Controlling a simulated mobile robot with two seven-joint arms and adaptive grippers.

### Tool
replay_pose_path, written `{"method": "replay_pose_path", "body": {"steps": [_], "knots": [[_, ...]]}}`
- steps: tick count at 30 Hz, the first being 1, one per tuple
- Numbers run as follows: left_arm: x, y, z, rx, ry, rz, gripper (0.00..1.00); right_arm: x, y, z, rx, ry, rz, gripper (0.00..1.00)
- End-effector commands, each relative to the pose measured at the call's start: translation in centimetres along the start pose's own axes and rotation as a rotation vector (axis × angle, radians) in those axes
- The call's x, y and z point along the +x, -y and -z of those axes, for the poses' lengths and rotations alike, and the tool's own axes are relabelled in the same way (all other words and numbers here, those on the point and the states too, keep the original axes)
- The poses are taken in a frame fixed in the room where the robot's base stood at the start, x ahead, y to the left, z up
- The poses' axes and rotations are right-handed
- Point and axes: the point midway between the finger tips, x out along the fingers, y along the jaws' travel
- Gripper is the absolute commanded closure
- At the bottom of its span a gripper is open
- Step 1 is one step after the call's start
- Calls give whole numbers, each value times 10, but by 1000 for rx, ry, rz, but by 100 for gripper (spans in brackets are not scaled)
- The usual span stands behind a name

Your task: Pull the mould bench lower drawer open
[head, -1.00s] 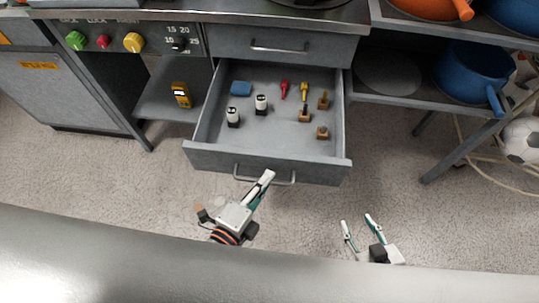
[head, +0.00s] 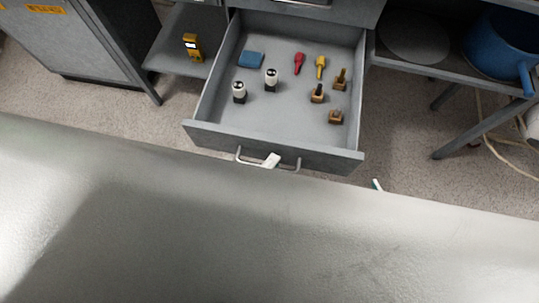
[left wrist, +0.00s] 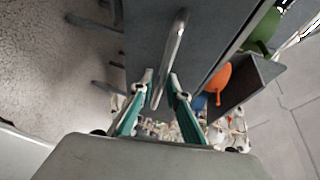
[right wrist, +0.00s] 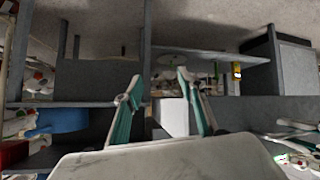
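The lower drawer (head: 340,158) of the mould bench stands well open in the head view, its inside showing. Its metal bar handle (head: 245,160) is on the front face. My left gripper (head: 271,160) is at the handle; only a white fingertip shows there. In the left wrist view the handle (left wrist: 176,45) runs between the two fingers of the left gripper (left wrist: 160,77), which are drawn in around it. My right gripper (right wrist: 159,77) is open and empty in the right wrist view. In the head view only a fingertip of it (head: 377,185) shows, right of the drawer.
The drawer holds a blue block (head: 251,59), two white-and-black cylinders, and several small red, yellow and brown pieces. A yellow device (head: 192,47) lies on the left shelf. A blue pot (head: 500,45) stands on the right shelf. My body hides the near floor.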

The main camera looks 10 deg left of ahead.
Motion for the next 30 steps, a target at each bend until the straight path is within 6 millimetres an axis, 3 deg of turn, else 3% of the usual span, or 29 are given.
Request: {"method": "replay_pose_path", "body": {"steps": [14, 30], "knots": [[-7, -1, 0, 0, 0, -2, 75, -1, 0, -3, -1, 6, 0, 60], [-99, -1, 0, -2, 1, -3, 75, 0, -1, -2, -2, 3, -1, 60]]}}
